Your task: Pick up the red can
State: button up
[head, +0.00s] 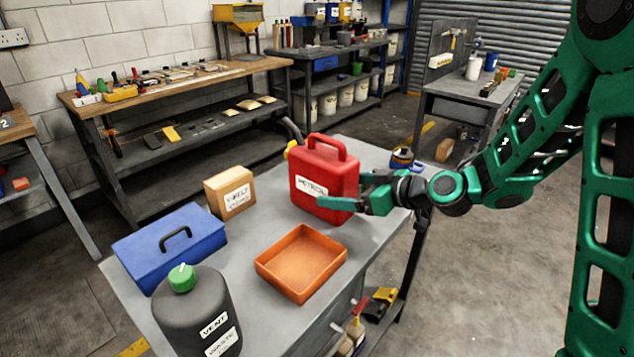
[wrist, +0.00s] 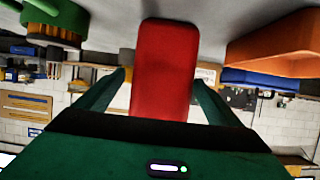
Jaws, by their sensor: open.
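The red can (head: 322,172), with a handle on top and a white "PETROL" label, stands upright at the back right of the grey table. My gripper (head: 343,190) is open at the can's right side, at about mid-height. In the wrist view my gripper (wrist: 162,84) has one green finger on each side of the red can (wrist: 165,70), whose narrow side fills the gap between them. I cannot tell whether either finger touches it. The far finger is partly hidden in the head view.
On the grey table (head: 235,262) are an orange tray (head: 290,290), a blue toolbox (head: 140,250), a cardboard box (head: 229,192) and a dark bottle (head: 190,315) with a green cap. Benches and shelves stand behind.

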jog(key=shift+x, duration=2.7)
jog(key=shift+s+f, duration=0.1)
jog(key=shift+f, duration=0.05)
jog(key=shift+c, duration=0.3)
jog(key=shift+d, duration=0.1)
jog(key=c, duration=2)
jog(key=shift+c, duration=0.5)
jog(key=shift+r, duration=0.25)
